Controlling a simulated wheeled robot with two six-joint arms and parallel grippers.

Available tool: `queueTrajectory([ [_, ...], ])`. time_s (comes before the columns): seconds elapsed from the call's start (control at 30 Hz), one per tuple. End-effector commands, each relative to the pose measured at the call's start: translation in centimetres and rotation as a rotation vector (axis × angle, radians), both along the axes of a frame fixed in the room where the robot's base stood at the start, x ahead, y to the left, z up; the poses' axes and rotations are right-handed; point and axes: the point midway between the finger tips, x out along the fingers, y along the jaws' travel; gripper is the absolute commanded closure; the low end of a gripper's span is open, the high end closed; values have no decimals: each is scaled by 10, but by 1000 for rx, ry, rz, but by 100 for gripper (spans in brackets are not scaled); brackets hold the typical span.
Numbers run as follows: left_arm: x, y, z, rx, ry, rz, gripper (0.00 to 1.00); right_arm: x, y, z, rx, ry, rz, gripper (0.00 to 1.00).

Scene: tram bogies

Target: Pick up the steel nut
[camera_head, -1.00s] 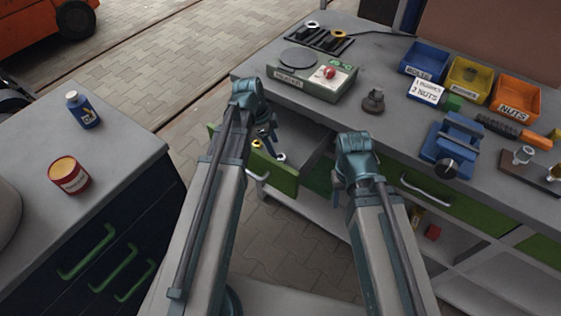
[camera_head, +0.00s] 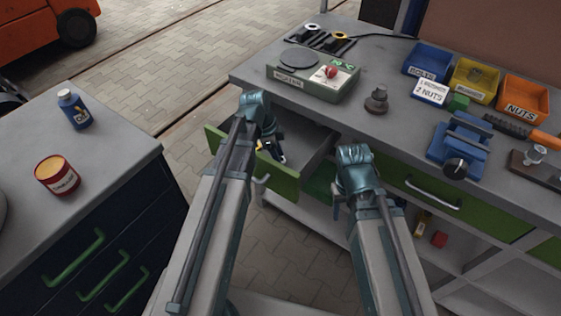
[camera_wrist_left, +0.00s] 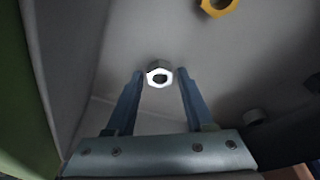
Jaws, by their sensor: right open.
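The steel nut (camera_wrist_left: 159,75) is a bright hex nut on the grey floor of the open drawer (camera_head: 312,145). In the left wrist view it sits between the tips of my left gripper (camera_wrist_left: 160,74), with a small gap to the fingers. My left gripper (camera_head: 272,148) is open and reaches down into the drawer; in the head view it hides most of the drawer's contents. My right gripper (camera_head: 340,200) is open and empty in front of the bench, right of the drawer.
The drawer's green front (camera_head: 272,176) stands close beside my left gripper. On the bench are a scale (camera_head: 312,78), a blue vise (camera_head: 460,143) and parts bins (camera_head: 523,97).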

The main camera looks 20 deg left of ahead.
Motion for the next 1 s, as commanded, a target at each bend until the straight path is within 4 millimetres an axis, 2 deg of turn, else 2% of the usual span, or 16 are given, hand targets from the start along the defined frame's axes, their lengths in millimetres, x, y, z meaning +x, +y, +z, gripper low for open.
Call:
queueTrajectory([
  [0.03, 0, 0, 0, 0, 0, 0, 57, 0, 0, 0, 0, 0, 0, 50],
  [0.27, 0, 0, 0, 0, 0, 0, 99, 0, 0, 0, 0, 0, 0, 50],
  [0.73, 0, 0, 4, 0, 0, 0, 100, 0, 0, 4, 0, 0, 0, 50],
  [1.0, 0, 0, 29, 0, 0, 0, 100, 0, 0, 29, 0, 0, 0, 50],
])
